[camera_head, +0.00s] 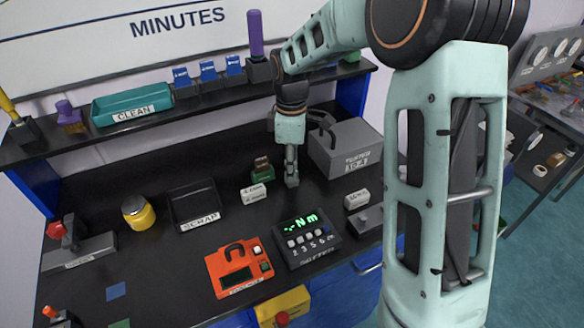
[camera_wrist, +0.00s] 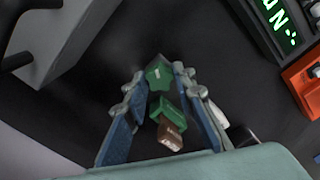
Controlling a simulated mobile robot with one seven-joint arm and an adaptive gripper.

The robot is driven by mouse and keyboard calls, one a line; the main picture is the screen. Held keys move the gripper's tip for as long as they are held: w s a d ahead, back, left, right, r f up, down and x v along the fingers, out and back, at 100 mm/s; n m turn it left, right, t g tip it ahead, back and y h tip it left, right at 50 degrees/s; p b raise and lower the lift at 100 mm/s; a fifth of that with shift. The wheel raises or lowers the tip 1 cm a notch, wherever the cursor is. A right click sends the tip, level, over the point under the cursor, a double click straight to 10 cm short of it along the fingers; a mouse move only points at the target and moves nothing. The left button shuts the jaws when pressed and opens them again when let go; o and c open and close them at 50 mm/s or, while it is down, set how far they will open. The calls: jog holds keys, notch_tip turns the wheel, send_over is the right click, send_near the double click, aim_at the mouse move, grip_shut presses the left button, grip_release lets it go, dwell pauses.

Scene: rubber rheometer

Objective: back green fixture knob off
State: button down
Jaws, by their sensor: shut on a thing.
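The green knob (camera_wrist: 158,73) is star-shaped and sits between the fingertips of my gripper (camera_wrist: 160,78) in the wrist view. My gripper is shut on it. A green fixture block (camera_wrist: 166,107) with a brown piece (camera_wrist: 171,134) lies between the fingers, closer to the palm in the picture. In the head view, my gripper (camera_head: 291,181) points down close to the bench, just right of the green fixture (camera_head: 263,174) and its brown piece (camera_head: 262,161). The knob is hidden by my gripper in the head view.
A grey tester box (camera_head: 345,148) stands close on the right. A small white labelled block (camera_head: 254,194) is in front of the fixture, another (camera_head: 356,200) to the right. A dark meter with green digits (camera_head: 306,238), an orange device (camera_head: 239,268) and a scrap tray (camera_head: 192,205) are nearby.

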jog(key=shift+n, duration=1)
jog(key=n+p, duration=0.2)
jog(key=shift+s+r+n, duration=0.1)
jog(key=shift+r+n, duration=0.05)
jog(key=shift+n, duration=0.25)
jog(key=shift+f+n+p, duration=0.2)
jog(key=shift+n+p, duration=0.1)
jog(key=shift+n, duration=0.6)
jog(key=c, duration=1.8)
grip_release()
jog(key=shift+o, duration=0.2)
